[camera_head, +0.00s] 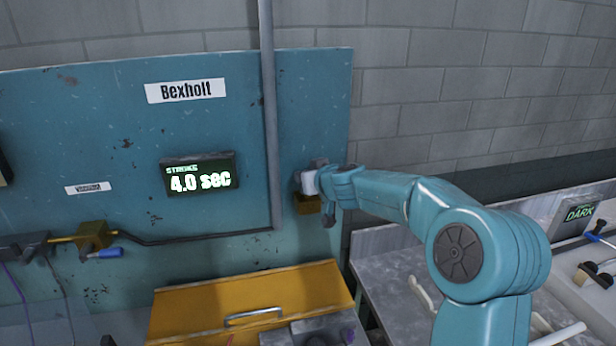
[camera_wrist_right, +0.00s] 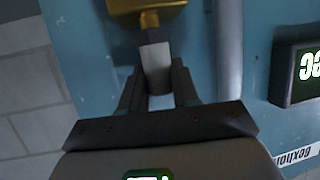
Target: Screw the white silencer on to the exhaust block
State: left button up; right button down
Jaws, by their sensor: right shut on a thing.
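The exhaust block is a brass block on the blue panel, in the head view (camera_head: 307,204) just below my right gripper (camera_head: 320,181). It also shows at the top of the wrist view (camera_wrist_right: 146,8), with a brass neck. The white silencer (camera_wrist_right: 156,62) is a pale cylinder between the two fingers of my right gripper (camera_wrist_right: 155,78), which is shut on it. Its end lies in line with the neck and appears to meet it; how far it is threaded on I cannot tell. A pale patch of it shows in the head view (camera_head: 310,182). My left gripper is not in view.
A grey vertical pipe (camera_head: 270,120) runs left of the block. A lit display (camera_head: 199,175) reads 4.0 sec. A yellow box with a handle (camera_head: 185,308) stands below. A grey bench (camera_head: 385,275) with loose white tubing lies at right.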

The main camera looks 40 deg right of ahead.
jog(key=shift+a+f+m+g+h, duration=0.1)
jog(key=shift+a+m+g+h, duration=0.15)
jog(key=shift+m+g+h, duration=0.25)
jog(key=m+g+h, duration=0.2)
jog(key=m+h, duration=0.1)
jog(key=shift+w+f+m+h, duration=0.1)
jog(key=shift+w+m+h, duration=0.05)
jog(key=shift+m+h, duration=0.2)
jog(key=shift+s+m+g+h, duration=0.2)
jog(key=shift+m+g+h, duration=0.75)
jog(key=shift+m+g, duration=0.1)
jog(key=shift+d, duration=0.1)
jog(key=c, duration=1)
grip_release()
jog(key=shift+c, duration=0.2)
jog(key=shift+o, duration=1.3)
jog(key=shift+s+d, duration=0.1)
jog(key=shift+s, duration=0.1)
jog(key=shift+w+a, duration=0.2)
jog(key=shift+c, duration=0.6)
jog(key=shift+t, duration=0.35)
